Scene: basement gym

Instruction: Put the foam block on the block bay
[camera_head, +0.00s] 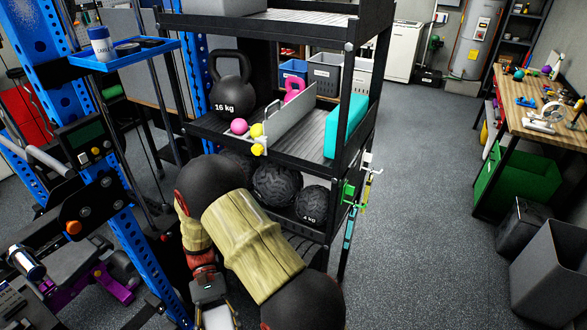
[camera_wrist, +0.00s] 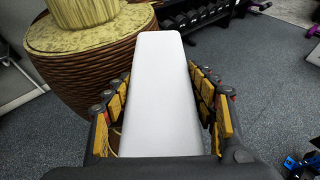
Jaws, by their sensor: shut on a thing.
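My gripper (camera_wrist: 165,82) shows in the wrist view with its yellow-padded fingers on both sides of a plain white slab, which I take to be the foam block (camera_wrist: 166,105). It is shut on the slab, whose rounded end reaches past the fingers. In the head view my arm hangs in front of the rack, with the hand low, near the bottom edge; its fingers are not clear there. The block bay seems to be the part of the middle shelf (camera_head: 308,127) right of a grey divider (camera_head: 285,122). A teal block (camera_head: 345,125) stands there at the right edge.
Black balls (camera_head: 277,184) lie on the shelf below. A blue upright (camera_head: 130,245) stands left of my arm. Open floor (camera_head: 420,200) lies right of the rack, before a workbench (camera_head: 545,115).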

